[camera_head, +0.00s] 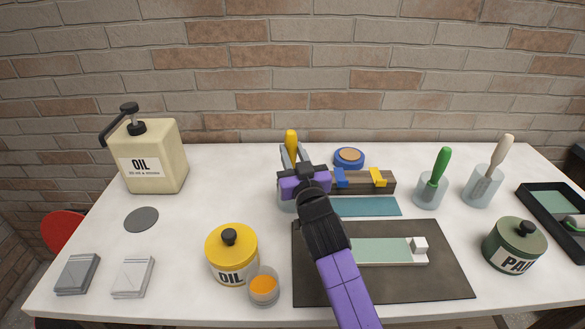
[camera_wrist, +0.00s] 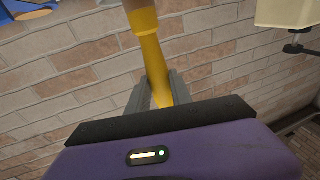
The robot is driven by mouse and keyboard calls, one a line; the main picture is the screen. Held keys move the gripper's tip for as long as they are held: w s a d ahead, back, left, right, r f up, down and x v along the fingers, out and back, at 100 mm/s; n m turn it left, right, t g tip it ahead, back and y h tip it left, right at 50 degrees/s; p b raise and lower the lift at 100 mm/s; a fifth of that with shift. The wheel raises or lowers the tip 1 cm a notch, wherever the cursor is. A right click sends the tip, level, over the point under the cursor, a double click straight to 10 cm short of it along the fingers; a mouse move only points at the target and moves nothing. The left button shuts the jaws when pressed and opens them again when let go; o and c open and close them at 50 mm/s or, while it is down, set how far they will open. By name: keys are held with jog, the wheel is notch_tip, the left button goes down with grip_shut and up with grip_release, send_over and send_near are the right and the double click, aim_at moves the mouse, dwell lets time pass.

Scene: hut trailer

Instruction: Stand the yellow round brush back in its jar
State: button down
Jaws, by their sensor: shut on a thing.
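The yellow round brush (camera_head: 291,138) has its handle end up, standing just above my gripper (camera_head: 292,158) in the head view. In the wrist view, my gripper (camera_wrist: 155,92) is shut on the yellow handle (camera_wrist: 154,62), with a finger on each side. A pale clear jar (camera_head: 285,205) shows partly behind and below my gripper at the back middle of the table. My gripper and arm hide most of that jar and the brush's lower part. I cannot tell whether the bristles are inside the jar.
A wooden block with blue and yellow pieces (camera_head: 355,181) sits close right of my gripper. Jars with a green brush (camera_head: 441,165) and a pale brush (camera_head: 497,160) stand further right. An oil can (camera_head: 160,155) stands back left; a yellow oil pot (camera_head: 231,250) is in front.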

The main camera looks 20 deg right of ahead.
jog(key=shift+f+b, duration=0.35)
jog(key=shift+f, duration=2.15)
jog(key=c, duration=1.1)
grip_release()
jog(key=shift+c, duration=0.2)
jog(key=shift+r, duration=0.2)
jog(key=s+f+b, duration=0.1)
jog(key=s+b, duration=0.1)
jog(key=s, duration=1)
jog(key=shift+a+b, duration=0.4)
jog(key=shift+a, duration=0.05)
